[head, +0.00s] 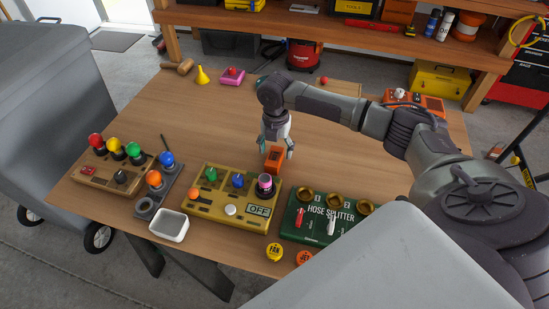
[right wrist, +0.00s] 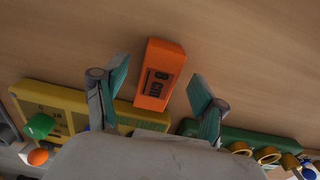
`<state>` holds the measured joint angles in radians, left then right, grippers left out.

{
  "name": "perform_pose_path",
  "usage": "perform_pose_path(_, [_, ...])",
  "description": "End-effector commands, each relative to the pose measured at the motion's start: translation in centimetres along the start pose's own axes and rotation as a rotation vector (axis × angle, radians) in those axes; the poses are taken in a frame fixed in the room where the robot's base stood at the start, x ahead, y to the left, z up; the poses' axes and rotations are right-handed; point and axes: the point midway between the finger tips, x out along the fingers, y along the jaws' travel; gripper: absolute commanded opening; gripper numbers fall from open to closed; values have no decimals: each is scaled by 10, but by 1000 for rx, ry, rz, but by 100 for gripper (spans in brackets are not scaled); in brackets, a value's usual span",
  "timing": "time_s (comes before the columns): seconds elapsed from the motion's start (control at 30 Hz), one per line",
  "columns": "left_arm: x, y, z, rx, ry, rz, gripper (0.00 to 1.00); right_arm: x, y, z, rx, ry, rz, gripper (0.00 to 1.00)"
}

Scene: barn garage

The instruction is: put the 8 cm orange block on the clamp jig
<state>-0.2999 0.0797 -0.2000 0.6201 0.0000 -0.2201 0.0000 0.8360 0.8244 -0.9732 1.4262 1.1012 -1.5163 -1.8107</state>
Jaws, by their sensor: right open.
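The orange block (head: 273,160), marked "8 cm" in the right wrist view (right wrist: 160,75), rests on the wooden table behind the yellow control box. My right gripper (head: 277,150) points down over it. In the right wrist view my right gripper (right wrist: 155,95) is open, one finger on each side of the block, with visible gaps. No clamp jig is clearly identifiable; a pale wooden piece with a red knob (head: 324,80) stands at the table's far edge, partly hidden by my right arm. My left gripper is not in view.
A mallet (head: 179,67), yellow funnel (head: 202,76) and pink item (head: 231,78) stand far left. The middle left is clear.

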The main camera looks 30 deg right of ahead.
Motion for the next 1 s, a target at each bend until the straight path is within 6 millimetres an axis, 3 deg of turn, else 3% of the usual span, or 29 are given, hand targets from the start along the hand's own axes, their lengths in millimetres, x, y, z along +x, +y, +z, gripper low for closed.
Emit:
perform_pose_path(0.33, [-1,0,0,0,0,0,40,9,0,0,0,-1,1,69])
perform_pose_path(0.7, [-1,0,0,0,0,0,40,8,0,0,0,-1,0,8])
perform_pose_path(0.77, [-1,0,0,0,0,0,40,8,0,0,0,-1,1,0])
perform_pose_path(1.0, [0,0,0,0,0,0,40,6,0,0,0,-1,1,0])
